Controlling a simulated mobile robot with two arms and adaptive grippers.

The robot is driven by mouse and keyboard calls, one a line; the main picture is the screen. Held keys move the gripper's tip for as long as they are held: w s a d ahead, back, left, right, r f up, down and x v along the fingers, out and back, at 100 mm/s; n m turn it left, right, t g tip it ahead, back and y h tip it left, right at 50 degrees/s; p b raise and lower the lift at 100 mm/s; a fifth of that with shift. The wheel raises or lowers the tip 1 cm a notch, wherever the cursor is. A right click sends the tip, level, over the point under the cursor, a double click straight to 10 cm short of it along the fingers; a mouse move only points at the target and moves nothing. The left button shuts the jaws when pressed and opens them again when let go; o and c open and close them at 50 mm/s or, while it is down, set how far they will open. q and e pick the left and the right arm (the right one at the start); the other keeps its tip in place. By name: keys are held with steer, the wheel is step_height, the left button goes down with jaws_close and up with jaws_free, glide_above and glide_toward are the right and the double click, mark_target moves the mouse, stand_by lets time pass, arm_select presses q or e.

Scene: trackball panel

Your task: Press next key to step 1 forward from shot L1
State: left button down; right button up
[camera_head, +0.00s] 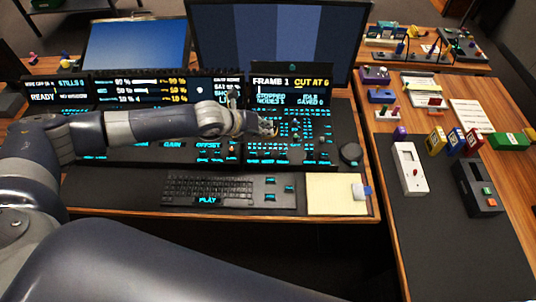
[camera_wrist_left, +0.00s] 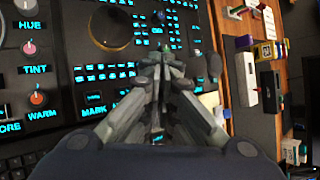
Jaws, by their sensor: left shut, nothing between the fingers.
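The control panel (camera_head: 322,160) carries rows of small keys with glowing cyan labels, most too small to read, so I cannot tell which is the next key. Its display (camera_head: 291,90) reads "FRAME 1", "CUT AT 6" and "STOPPED". My left gripper (camera_head: 268,127) is shut and empty over the left part of this key area. In the left wrist view its closed fingers (camera_wrist_left: 166,58) lie over the panel, beside lit key blocks (camera_wrist_left: 103,72) and a "MARK" label (camera_wrist_left: 94,111). The fingers hide the keys beneath, and contact cannot be told. My right gripper is not in view.
A keyboard (camera_head: 220,190) and a yellow pad (camera_head: 334,198) lie in front of the panel. A round black knob (camera_head: 350,153) is at the panel's right. Monitors (camera_head: 283,40) stand behind. The right-hand table holds a white device (camera_head: 409,168) and a black device (camera_head: 477,190).

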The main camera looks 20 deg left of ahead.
arm_select(q)
steer(key=b, duration=0.6)
glide_above(266, 152)
step_height(266, 152, down, 6)
steer(key=shift+a+r, duration=0.1)
steer(key=shift+r, duration=0.1)
steer(key=shift+w+f, duration=0.1)
steer(key=shift+f, duration=0.95)
steer(key=shift+f, duration=0.1)
steer(key=shift+f, duration=0.35)
steer(key=shift+f+b, duration=0.35)
steer(key=shift+f, duration=0.2)
stand_by(0.7)
steer(key=shift+r, duration=0.1)
steer(key=shift+r+p, duration=0.9)
steer(key=shift+p, duration=0.25)
